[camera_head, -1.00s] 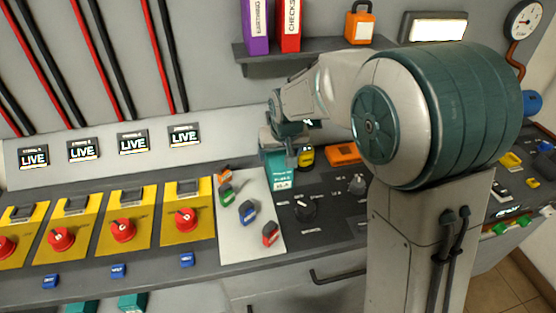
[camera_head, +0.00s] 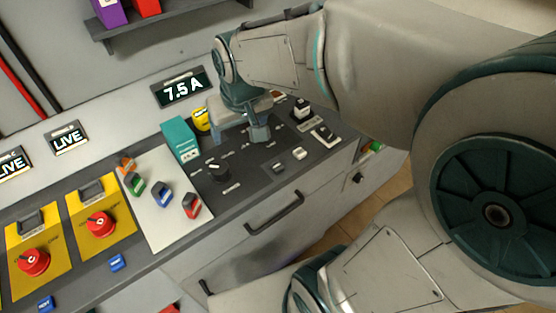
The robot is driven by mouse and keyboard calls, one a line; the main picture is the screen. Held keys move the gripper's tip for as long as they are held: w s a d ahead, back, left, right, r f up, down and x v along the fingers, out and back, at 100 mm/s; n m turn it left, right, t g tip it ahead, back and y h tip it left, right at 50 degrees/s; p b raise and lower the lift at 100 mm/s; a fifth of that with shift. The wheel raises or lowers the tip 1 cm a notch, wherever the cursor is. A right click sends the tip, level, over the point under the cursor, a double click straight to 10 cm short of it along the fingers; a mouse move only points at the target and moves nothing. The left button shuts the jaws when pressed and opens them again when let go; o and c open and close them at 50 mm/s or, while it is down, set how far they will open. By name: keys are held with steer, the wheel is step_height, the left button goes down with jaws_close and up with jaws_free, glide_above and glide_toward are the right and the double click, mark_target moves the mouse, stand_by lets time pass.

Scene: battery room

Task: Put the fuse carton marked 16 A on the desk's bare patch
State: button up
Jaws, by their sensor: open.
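A teal carton (camera_head: 180,140) stands upright on the dark desk top (camera_head: 240,160), between the pale panel and the black knob. Its marking is too small to read in the current view; a 16 A label shows on it in the earlier one. My gripper (camera_head: 240,130) is open and empty, low over the desk to the right of the carton and apart from it. I cannot tell for certain which part of the desk is the bare patch.
A yellow item (camera_head: 201,120) stands behind, between carton and gripper. A pale panel (camera_head: 158,225) holds several coloured small parts. A display (camera_head: 183,88) reads 7.5 A. A drawer handle (camera_head: 274,213) juts out in front.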

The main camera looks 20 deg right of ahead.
steer(key=s+d+f+m, duration=0.1)
steer(key=s+d, duration=0.4)
steer(key=s, duration=0.5)
steer(key=shift+s+f+g+h, duration=0.3)
steer(key=shift+f+g, duration=0.1)
steer(key=shift+f, duration=0.2)
steer(key=shift+a, duration=0.1)
